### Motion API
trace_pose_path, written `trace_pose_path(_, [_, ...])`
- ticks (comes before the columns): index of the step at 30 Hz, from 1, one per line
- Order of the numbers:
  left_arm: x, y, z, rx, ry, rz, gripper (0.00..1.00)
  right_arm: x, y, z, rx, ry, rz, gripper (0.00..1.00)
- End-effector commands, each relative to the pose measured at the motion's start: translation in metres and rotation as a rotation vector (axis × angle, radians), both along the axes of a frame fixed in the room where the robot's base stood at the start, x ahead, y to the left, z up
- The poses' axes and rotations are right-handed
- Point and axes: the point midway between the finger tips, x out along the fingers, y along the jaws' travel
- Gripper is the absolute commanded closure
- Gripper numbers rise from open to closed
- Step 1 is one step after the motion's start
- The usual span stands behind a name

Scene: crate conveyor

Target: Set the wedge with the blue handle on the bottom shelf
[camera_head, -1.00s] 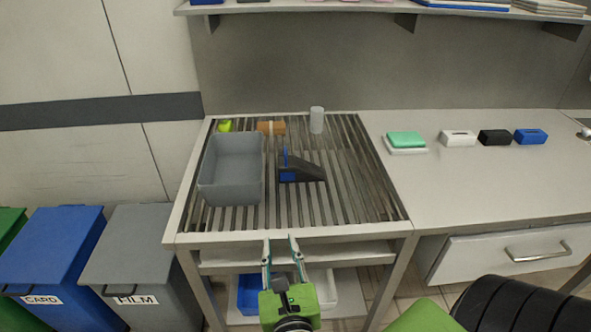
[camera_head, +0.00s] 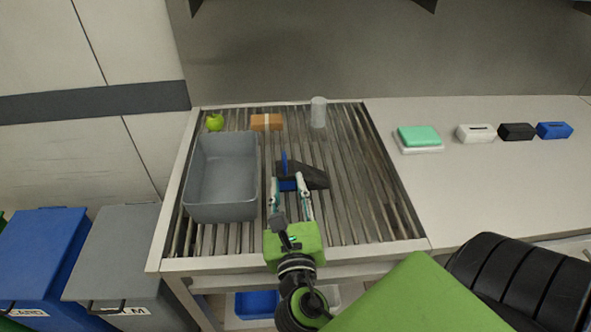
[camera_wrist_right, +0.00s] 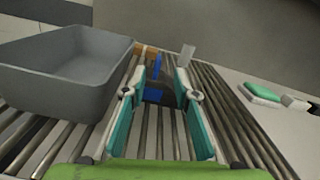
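The dark wedge (camera_head: 316,176) with its blue handle (camera_head: 284,161) lies on the roller conveyor (camera_head: 352,220), right of the grey crate. My right gripper (camera_head: 288,180) is open, with its two fingers pointing at the wedge's blue end. In the right wrist view, the blue part (camera_wrist_right: 154,94) shows between and just beyond the open fingers (camera_wrist_right: 158,90); I cannot tell whether they touch it. Under the conveyor, a low shelf is partly visible and holds a blue bin (camera_head: 256,304). My arm hides part of it. My left gripper is not in view.
A grey crate (camera_head: 222,208) stands close left of the wedge. A green apple (camera_head: 215,122), an orange-brown box (camera_head: 266,122) and a clear cylinder (camera_head: 318,112) sit at the back. The right counter (camera_head: 470,190) is largely clear. Lidded waste bins (camera_head: 115,255) stand at left.

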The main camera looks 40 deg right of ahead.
Motion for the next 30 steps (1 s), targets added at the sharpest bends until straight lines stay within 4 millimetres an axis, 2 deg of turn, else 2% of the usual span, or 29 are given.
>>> trace_pose_path(1, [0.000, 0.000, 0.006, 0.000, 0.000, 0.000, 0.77, 0.011, -0.006, 0.004, -0.003, -0.004, 0.001, 0.73])
trace_pose_path(6, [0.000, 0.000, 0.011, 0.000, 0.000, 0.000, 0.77, 0.035, -0.020, 0.002, -0.002, -0.001, 0.000, 0.73])
trace_pose_path(14, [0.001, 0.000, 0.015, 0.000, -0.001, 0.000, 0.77, 0.052, -0.031, 0.001, -0.001, -0.002, -0.001, 0.73])
trace_pose_path(21, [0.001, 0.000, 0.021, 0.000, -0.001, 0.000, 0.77, 0.083, -0.048, -0.001, -0.001, -0.002, 0.000, 0.73])
trace_pose_path(30, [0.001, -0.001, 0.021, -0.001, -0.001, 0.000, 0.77, 0.089, -0.051, -0.003, 0.000, 0.000, 0.001, 0.73])
